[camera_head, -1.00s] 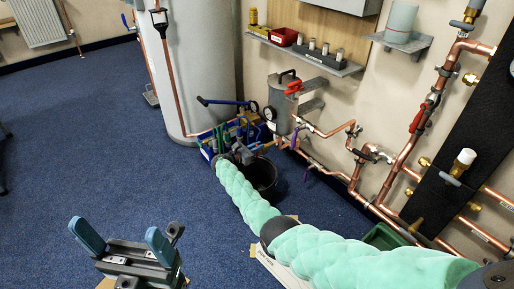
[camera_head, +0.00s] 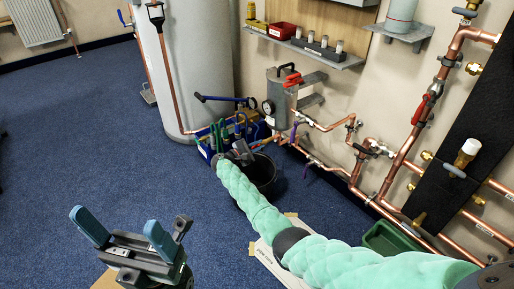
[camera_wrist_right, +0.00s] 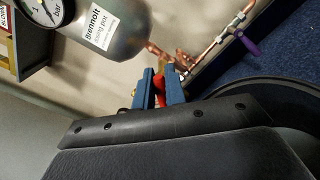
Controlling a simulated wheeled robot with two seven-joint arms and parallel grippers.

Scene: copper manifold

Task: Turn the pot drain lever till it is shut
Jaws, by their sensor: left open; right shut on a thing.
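The grey dosing pot (camera_head: 281,100) hangs on the wall with a red lever on top and a gauge beside it. Its labelled body also shows in the right wrist view (camera_wrist_right: 118,35). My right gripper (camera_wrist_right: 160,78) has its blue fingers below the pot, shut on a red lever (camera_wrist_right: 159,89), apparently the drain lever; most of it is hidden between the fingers. In the head view my right gripper (camera_head: 243,151) is partly hidden among clutter. Its lever angle cannot be told. My left gripper (camera_head: 117,228) is open and empty above the carpet, far from the pot.
A black bucket (camera_head: 268,178) stands below the pot. A blue crate of tools (camera_head: 205,152) is beside it. Copper pipes (camera_head: 340,172) with a purple handle (camera_wrist_right: 246,43) run along the wall to the right. Blue carpet at left is clear.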

